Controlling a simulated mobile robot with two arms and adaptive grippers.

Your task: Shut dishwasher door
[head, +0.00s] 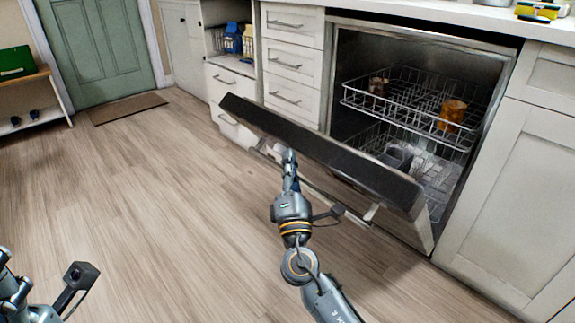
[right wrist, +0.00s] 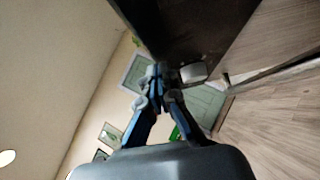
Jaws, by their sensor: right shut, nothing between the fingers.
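The dishwasher (head: 345,65) stands under the counter with its door (head: 330,150) partly open, tilted outward. A bar handle (head: 325,192) runs along the door's outer face. My right gripper (head: 288,157) is at the outer side of the door, close to the handle's left part; I cannot tell whether it touches. In the right wrist view its fingers (right wrist: 160,78) are shut and empty, beside a pale handle end (right wrist: 193,72). Part of my left gripper (head: 10,285) shows at the lower left, cut off by the frame; its fingers are unclear.
The upper rack (head: 395,97) holds a brown cup (head: 377,86) and an orange cup (head: 451,113); grey dishes (head: 398,157) sit below. Drawers (head: 290,60) flank the left, a cabinet (head: 520,170) the right. The wooden floor (head: 150,190) in front is clear.

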